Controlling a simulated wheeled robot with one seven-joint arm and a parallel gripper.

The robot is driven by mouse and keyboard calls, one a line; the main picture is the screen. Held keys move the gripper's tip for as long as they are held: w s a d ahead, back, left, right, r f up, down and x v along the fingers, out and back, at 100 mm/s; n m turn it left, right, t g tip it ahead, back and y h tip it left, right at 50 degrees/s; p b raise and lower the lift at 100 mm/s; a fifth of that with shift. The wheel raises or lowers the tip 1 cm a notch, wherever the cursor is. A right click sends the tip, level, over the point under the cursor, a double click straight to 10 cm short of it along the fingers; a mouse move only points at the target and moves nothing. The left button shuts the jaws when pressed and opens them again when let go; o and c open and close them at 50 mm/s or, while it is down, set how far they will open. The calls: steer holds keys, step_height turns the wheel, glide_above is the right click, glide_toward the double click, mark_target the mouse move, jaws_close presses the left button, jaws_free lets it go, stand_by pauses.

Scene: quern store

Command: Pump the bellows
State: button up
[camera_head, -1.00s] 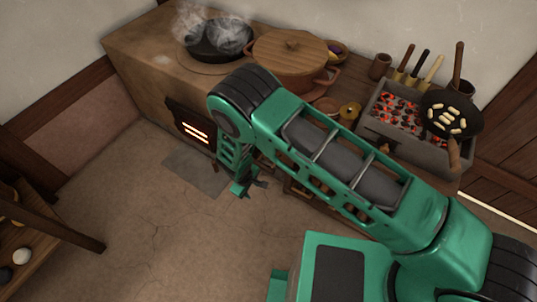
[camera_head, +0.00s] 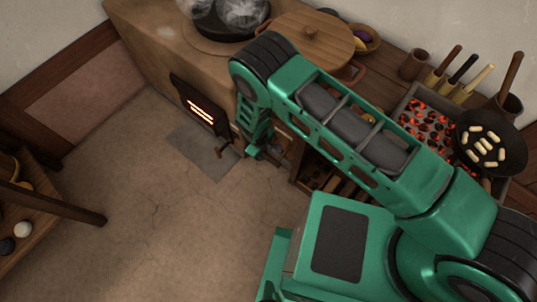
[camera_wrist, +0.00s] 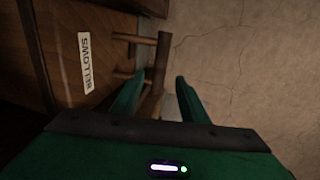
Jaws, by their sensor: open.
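In the wrist view, a white label reading BELLOWS (camera_wrist: 87,62) is on a dark wooden face at the left. A wooden bar handle (camera_wrist: 162,62) stands off that face on two short rods. My gripper (camera_wrist: 160,80) is open, with one green finger on each side of the handle's lower end in the picture. I cannot tell whether the fingers reach around it or touch it. In the head view, my gripper (camera_head: 268,152) is low beside the stove front, partly hidden by my arm. The bellows body cannot be made out clearly there.
The stove (camera_head: 150,60) has a glowing fire opening (camera_head: 200,112) and a steaming black pan (camera_head: 228,20). A lidded pot (camera_head: 312,40), a brazier of hot coals (camera_head: 425,122) and a frying pan (camera_head: 487,145) are at the right.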

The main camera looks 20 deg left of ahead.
mark_target(268, 157)
steer(key=f, duration=0.2)
steer(key=w+f, duration=0.1)
steer(key=f, duration=0.4)
steer(key=shift+w+d+f, duration=0.15)
steer(key=shift+w+d, duration=0.05)
steer(key=shift+d, duration=0.1)
